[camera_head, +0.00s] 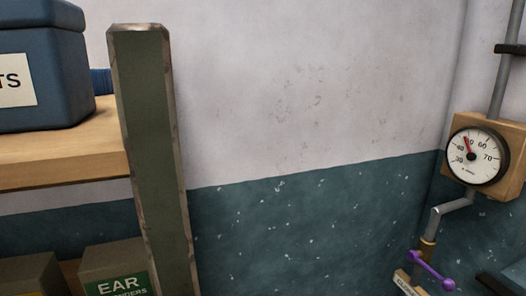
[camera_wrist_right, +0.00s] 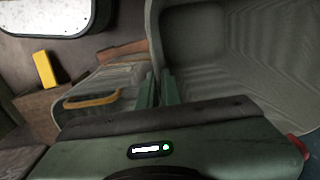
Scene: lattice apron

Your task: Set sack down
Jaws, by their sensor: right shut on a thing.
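In the right wrist view, my right gripper (camera_wrist_right: 157,90) shows its green body and two narrow green fingers, close together. The part between the fingers is mostly hidden, and whether the sack's underside touches anything cannot be seen. Neither gripper nor the sack can be made out in the head view. My left gripper is not in view.
The head view shows a wooden shelf (camera_head: 60,155) with a blue box (camera_head: 50,35), a green post (camera_head: 147,130), a gauge (camera_head: 476,156) and a purple valve handle (camera_head: 432,270). In the wrist view, a yellow block (camera_wrist_right: 45,70) and a grey container with a yellow handle (camera_wrist_right: 92,101) lie left.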

